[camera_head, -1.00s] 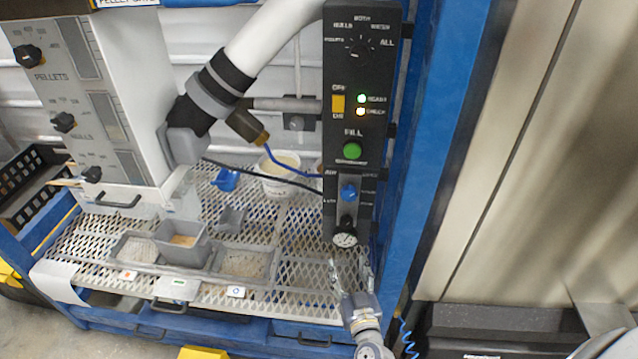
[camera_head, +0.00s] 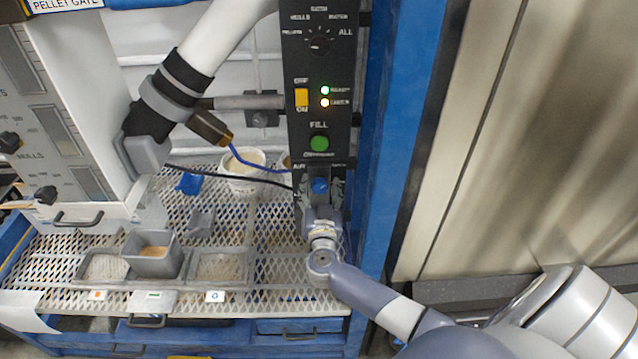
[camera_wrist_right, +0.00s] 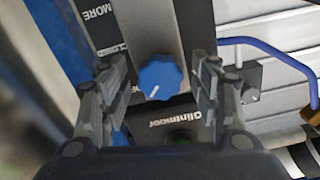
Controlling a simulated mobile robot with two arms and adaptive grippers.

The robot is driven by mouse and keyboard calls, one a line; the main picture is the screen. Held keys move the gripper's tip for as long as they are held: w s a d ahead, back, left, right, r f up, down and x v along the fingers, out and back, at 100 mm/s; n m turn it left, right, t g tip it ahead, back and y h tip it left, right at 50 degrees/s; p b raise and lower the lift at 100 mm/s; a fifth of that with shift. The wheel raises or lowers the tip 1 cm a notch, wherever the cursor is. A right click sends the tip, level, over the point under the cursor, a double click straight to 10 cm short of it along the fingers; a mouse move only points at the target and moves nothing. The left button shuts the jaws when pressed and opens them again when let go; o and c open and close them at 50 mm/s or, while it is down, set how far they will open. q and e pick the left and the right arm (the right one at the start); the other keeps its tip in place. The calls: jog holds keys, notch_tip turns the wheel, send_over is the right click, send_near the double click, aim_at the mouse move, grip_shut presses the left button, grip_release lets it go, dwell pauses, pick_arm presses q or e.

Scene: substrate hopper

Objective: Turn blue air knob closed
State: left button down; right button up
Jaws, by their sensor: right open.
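The blue air knob (camera_head: 319,186) sits low on the black control panel (camera_head: 318,70), below the green fill button. In the right wrist view the blue knob (camera_wrist_right: 156,78) lies between the two fingers, with a white pointer line toward its lower part. My right gripper (camera_head: 320,190) is at the knob, coming from below. In the right wrist view the right gripper (camera_wrist_right: 158,85) is open, with a finger on each side of the knob and gaps visible. The gauge below the knob is hidden in the head view by my gripper. My left gripper is not in view.
The panel also carries a green button (camera_head: 319,143), a yellow switch (camera_head: 301,97) and a black selector dial (camera_head: 319,42). A blue post (camera_head: 395,140) stands right of the panel. Grey bins (camera_head: 152,262) and a white bucket (camera_head: 243,183) stand on the mesh shelf (camera_head: 280,250).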

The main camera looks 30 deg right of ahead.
jog(key=shift+x, duration=1.1)
jog(key=c, duration=1.1)
